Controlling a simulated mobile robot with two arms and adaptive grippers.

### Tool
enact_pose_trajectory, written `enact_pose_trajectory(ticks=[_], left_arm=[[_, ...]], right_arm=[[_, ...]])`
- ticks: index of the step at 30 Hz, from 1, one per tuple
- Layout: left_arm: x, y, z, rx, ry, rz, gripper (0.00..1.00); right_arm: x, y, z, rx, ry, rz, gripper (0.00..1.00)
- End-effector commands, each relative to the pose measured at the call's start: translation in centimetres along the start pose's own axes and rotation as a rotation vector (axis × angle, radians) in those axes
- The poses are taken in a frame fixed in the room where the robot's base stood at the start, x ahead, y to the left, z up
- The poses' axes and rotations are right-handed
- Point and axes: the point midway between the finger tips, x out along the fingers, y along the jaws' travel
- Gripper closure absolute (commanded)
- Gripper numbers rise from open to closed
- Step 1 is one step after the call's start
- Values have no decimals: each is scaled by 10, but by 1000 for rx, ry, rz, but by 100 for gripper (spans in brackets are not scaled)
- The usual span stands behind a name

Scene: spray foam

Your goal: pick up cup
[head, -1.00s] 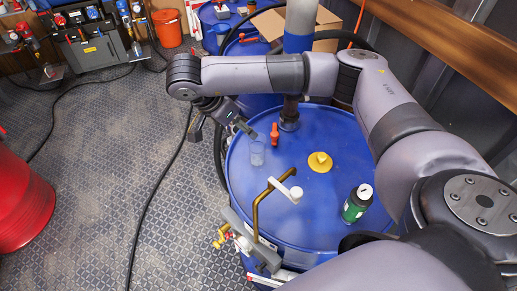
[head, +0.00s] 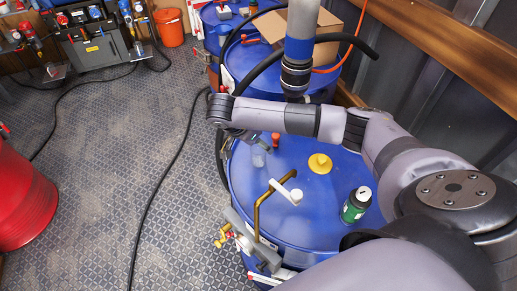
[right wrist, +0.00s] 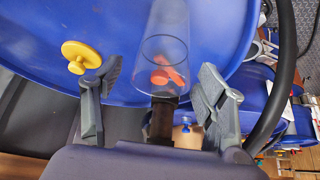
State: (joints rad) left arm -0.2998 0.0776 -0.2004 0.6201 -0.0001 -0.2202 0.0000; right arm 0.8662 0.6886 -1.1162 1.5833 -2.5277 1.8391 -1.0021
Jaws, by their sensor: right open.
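The clear cup (head: 258,160) stands on top of the blue drum (head: 320,225), near its far left edge, partly hidden by my right gripper. In the right wrist view the cup (right wrist: 165,28) is see-through, with its near rim between the two grey fingertips. My right gripper (right wrist: 160,72) is open, with a finger on each side of the cup and gaps at both sides. In the head view my right gripper (head: 259,143) is small and partly covered by my wrist. My left gripper is not in view.
A grey vertical pipe (head: 299,50) and black hose stand behind my arm. A red drum (head: 22,205) is at left.

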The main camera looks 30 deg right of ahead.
Motion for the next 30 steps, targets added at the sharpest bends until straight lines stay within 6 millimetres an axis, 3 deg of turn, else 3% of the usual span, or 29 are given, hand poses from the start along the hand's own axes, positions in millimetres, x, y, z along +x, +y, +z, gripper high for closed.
enact_pose_trajectory(ticks=[8,30], left_arm=[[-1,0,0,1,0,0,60],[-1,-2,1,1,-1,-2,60]], right_arm=[[5,0,0,0,0,-2,34],[4,0,0,0,0,-1,82]])
